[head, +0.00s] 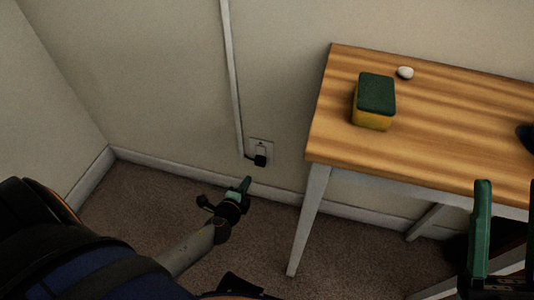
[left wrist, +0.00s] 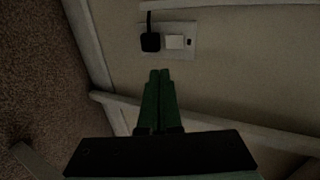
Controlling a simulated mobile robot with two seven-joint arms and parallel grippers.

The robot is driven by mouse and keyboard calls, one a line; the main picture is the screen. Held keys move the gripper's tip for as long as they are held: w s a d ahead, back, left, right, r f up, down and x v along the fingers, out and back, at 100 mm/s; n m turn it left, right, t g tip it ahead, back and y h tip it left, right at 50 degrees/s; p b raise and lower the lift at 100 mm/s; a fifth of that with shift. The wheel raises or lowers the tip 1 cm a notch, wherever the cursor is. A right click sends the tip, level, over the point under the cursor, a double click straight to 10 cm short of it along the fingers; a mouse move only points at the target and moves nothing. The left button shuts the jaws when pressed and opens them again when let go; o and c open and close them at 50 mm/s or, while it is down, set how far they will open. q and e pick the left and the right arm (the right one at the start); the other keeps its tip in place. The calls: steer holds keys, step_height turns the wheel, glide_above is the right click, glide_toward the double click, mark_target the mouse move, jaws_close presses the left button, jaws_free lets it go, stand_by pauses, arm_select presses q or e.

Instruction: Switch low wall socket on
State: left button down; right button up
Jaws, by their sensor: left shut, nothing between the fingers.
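The low wall socket (head: 264,146) is a pale plate on the wall left of the table, with a black plug (head: 260,161) in it. In the left wrist view the socket plate (left wrist: 191,54) shows the plug (left wrist: 150,42) at left, a white rocker switch (left wrist: 174,42) beside it and a small dark mark to the right. I cannot tell the rocker's position. My left gripper (head: 246,183) is shut and empty, below the socket and apart from it. Its green fingertips (left wrist: 159,74) point toward the plate. My right gripper (head: 506,188) is open at the right edge, partly cut off.
A wooden table (head: 335,130) with a white leg (head: 308,220) stands right of the socket. A green and yellow sponge (head: 374,100) and a white pebble-like thing (head: 405,72) lie on it. A white conduit (head: 233,80) runs down the wall, and a skirting board (head: 160,167) runs along its foot.

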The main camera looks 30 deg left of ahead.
arm_select(q)
steer(key=shift+s+a+r, duration=0.1)
steer(key=shift+s+a, duration=0.05)
steer(key=shift+a, duration=0.15)
arm_select(e)
steer(key=shift+w+f, duration=0.15)
steer(key=shift+w, duration=0.3)
steer(key=shift+s, duration=0.1)
arm_select(q)
steer(key=b, duration=0.4)
glide_toward(260, 155)
steer(key=d+x, duration=0.1)
steer(key=x, duration=0.4)
steer(key=shift+w+a+f, duration=0.25)
steer(key=shift+w+a, duration=0.35)
steer(key=shift+w, duration=0.05)
arm_select(e)
steer(key=shift+w+a+f, duration=0.1)
steer(key=shift+f, duration=1.15)
steer(key=shift+w+a+f, duration=0.1)
steer(key=shift+f, duration=1.1)
